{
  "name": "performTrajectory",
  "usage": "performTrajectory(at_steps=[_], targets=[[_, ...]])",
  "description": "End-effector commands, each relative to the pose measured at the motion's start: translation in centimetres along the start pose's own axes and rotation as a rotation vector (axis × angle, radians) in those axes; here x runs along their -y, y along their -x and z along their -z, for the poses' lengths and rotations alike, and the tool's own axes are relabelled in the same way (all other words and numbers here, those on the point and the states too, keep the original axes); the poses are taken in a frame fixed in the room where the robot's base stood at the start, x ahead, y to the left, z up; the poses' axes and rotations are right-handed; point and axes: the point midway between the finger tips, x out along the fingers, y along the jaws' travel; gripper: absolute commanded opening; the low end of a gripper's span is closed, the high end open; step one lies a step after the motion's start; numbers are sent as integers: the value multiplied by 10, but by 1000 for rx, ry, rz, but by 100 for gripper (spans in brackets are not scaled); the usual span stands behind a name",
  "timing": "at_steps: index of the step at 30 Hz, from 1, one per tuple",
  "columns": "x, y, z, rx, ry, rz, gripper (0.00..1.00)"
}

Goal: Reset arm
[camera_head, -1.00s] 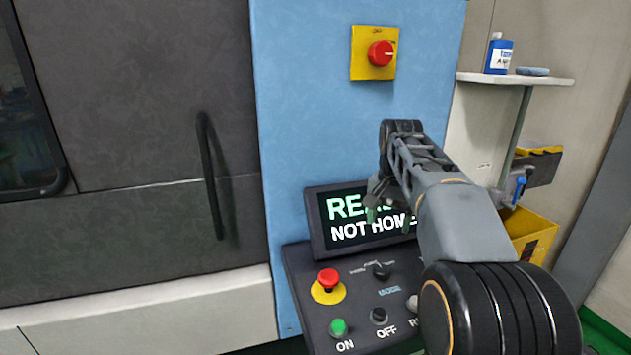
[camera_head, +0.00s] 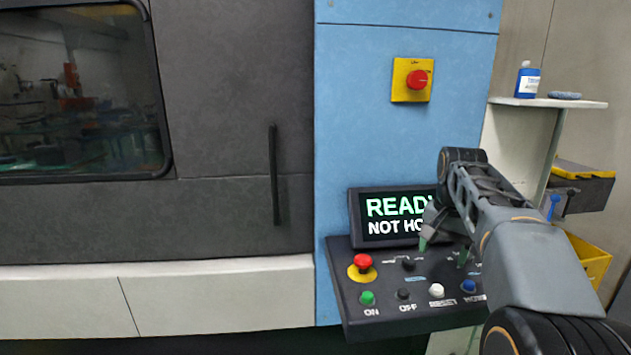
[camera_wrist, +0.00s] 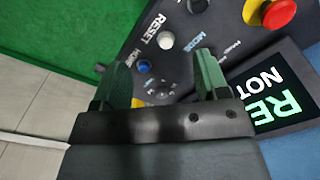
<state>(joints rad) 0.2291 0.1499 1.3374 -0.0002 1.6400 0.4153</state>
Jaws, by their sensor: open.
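My gripper (camera_head: 443,250) is open and empty, in front of the control panel (camera_head: 350,310) of the machine. In the wrist view its two green-tipped fingers (camera_wrist: 160,85) stand apart, over the panel, with a white RESET button (camera_wrist: 166,41) and a blue HOME button (camera_wrist: 144,66) beyond and between them. The screen (camera_head: 385,215) reads "READ..." and "NOT HO..." in the head view; my gripper hides its right side. My arm reaches in from the lower right.
A red emergency button (camera_head: 363,262), a green ON button (camera_head: 367,298) and a black OFF button (camera_head: 403,294) sit on the panel. A yellow-backed red switch (camera_head: 416,79) is above. A shelf (camera_head: 585,104) with a blue bottle (camera_head: 527,80) stands at right. A dark door handle (camera_head: 275,175) is at left.

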Motion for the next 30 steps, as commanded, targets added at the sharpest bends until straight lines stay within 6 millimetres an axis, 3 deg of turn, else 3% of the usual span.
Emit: performTrajectory(at_steps=[8, 16, 20, 30], targets=[[2, -33, 10, -53, 109, 19, 68], [2, -69, -17, -104, 245, 34, 68], [0, -88, -44, -143, 334, 43, 68], [-20, -149, -157, -272, 584, 81, 68]])
